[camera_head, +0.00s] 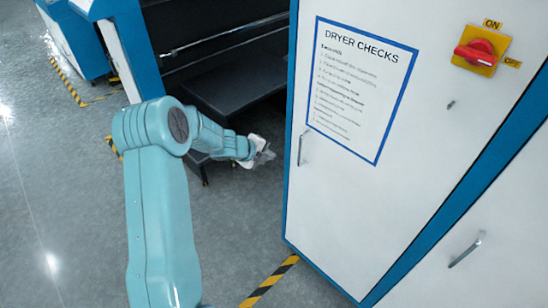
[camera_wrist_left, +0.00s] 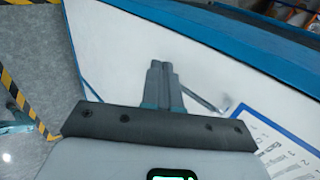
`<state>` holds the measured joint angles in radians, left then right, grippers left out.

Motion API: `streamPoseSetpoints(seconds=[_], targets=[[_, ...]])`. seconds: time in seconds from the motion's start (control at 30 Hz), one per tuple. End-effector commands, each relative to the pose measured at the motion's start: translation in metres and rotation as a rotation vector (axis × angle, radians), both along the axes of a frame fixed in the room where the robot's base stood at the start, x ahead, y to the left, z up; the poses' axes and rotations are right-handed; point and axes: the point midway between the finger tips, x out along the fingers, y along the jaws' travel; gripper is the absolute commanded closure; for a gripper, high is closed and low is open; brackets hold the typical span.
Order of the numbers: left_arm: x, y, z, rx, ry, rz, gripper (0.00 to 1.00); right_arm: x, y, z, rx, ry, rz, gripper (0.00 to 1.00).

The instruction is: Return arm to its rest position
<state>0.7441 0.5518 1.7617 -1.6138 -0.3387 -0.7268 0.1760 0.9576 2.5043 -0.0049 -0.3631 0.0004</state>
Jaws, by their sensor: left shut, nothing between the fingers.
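My left arm comes in from the lower left in the head view, a teal arm bent at the elbow. My left gripper (camera_head: 264,155) is at its end, in front of the dark machine opening and left of the white cabinet door. In the left wrist view the gripper (camera_wrist_left: 160,68) has its two fingers together, with nothing between them. The white cabinet door (camera_wrist_left: 110,45) and its metal handle (camera_wrist_left: 205,95) lie behind the fingers. I cannot tell whether the fingers touch the door. My right gripper is in neither view.
The cabinet (camera_head: 330,210) carries a "DRYER CHECKS" sheet (camera_head: 360,90), a handle (camera_head: 302,148) and a red rotary switch (camera_head: 476,52). A dark step-like shelf (camera_head: 235,85) is behind the gripper. Yellow-black tape (camera_head: 270,282) marks the floor. Grey floor (camera_head: 60,190) at left is clear.

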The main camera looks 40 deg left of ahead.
Motion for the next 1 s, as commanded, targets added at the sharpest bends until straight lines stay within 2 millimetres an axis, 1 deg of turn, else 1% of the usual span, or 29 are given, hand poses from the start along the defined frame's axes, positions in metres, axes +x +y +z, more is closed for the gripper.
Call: streamPoseSetpoints(seconds=[0.03,0.13,0.4,0.47,0.53,0.57,0.6,0.67,0.7,0.77,0.8,0.87,0.9,0.97,1.0], targets=[[-0.006,0.001,0.006,0.000,-0.001,0.001,1.00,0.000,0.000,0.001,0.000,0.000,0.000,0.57],[-0.013,0.001,0.012,0.000,0.000,0.001,1.00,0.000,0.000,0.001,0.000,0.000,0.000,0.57],[-0.018,0.001,0.015,-0.001,0.000,0.001,1.00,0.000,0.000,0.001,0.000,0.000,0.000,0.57],[-0.015,-0.004,0.016,0.000,-0.004,-0.011,1.00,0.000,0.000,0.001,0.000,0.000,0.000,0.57],[-0.004,-0.023,0.014,-0.011,-0.006,-0.049,1.00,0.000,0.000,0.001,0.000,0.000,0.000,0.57],[0.002,-0.036,0.011,-0.020,-0.004,-0.074,1.00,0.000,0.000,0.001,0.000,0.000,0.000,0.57],[0.010,-0.058,0.004,-0.037,0.004,-0.114,1.00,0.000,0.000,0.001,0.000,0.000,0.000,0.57],[0.016,-0.100,-0.013,-0.089,0.032,-0.171,1.00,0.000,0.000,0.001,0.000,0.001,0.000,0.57],[0.017,-0.131,-0.025,-0.141,0.056,-0.194,1.00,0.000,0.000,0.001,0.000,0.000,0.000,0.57],[0.012,-0.180,-0.045,-0.242,0.107,-0.197,1.00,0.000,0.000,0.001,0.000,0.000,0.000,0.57],[0.006,-0.211,-0.057,-0.317,0.149,-0.179,1.00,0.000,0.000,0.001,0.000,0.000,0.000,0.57],[-0.010,-0.256,-0.076,-0.439,0.231,-0.124,1.00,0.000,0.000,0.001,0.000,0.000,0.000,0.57],[-0.024,-0.285,-0.088,-0.521,0.297,-0.068,1.00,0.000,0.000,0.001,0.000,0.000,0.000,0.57],[-0.052,-0.324,-0.106,-0.640,0.414,0.048,1.00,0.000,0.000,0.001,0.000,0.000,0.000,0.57],[-0.075,-0.347,-0.118,-0.713,0.504,0.154,1.00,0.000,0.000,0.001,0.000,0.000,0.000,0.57]])
